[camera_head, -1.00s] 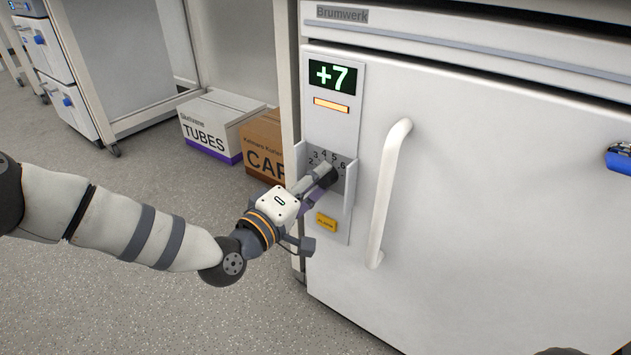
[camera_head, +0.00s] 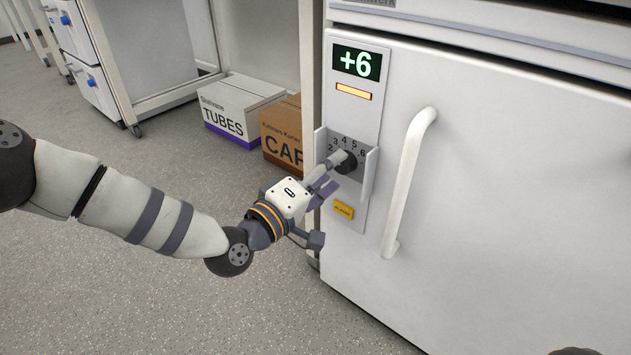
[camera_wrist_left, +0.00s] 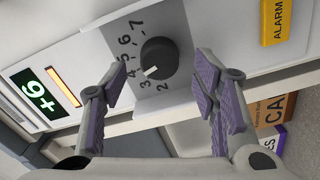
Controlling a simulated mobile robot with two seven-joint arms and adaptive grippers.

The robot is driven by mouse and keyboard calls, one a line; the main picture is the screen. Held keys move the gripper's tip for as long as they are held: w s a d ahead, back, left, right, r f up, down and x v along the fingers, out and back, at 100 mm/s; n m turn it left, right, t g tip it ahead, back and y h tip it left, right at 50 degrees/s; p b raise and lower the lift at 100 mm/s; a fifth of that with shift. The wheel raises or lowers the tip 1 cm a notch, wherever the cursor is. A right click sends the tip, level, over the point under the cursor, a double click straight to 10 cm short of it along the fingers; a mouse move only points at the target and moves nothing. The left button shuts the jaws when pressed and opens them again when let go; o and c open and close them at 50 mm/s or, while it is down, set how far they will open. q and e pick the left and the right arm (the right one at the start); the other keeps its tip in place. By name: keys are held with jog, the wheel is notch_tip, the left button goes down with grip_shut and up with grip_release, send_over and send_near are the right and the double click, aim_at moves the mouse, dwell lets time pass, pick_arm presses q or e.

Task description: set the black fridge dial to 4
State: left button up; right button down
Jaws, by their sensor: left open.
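The black fridge dial (camera_head: 347,161) sits on a grey numbered plate low on the fridge's control panel, between two raised side guards. In the left wrist view the dial (camera_wrist_left: 158,60) shows its white mark pointing toward the 3 and 4 side of the scale; I cannot tell the exact number. The green display (camera_head: 357,62) reads +6. My left gripper (camera_head: 333,176) is in front of the dial. In the wrist view its open purple-padded fingers (camera_wrist_left: 160,78) stand apart, one on each side of the dial, with nothing held. My right gripper is not in view.
The fridge door handle (camera_head: 408,182) stands out right of the panel. A yellow alarm button (camera_head: 343,209) is below the dial. An orange light bar (camera_head: 353,91) is under the display. A TUBES box (camera_head: 226,120) and a brown box (camera_head: 283,129) stand on the floor to the left.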

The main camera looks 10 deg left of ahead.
pick_arm(q)
jog(key=v, duration=1)
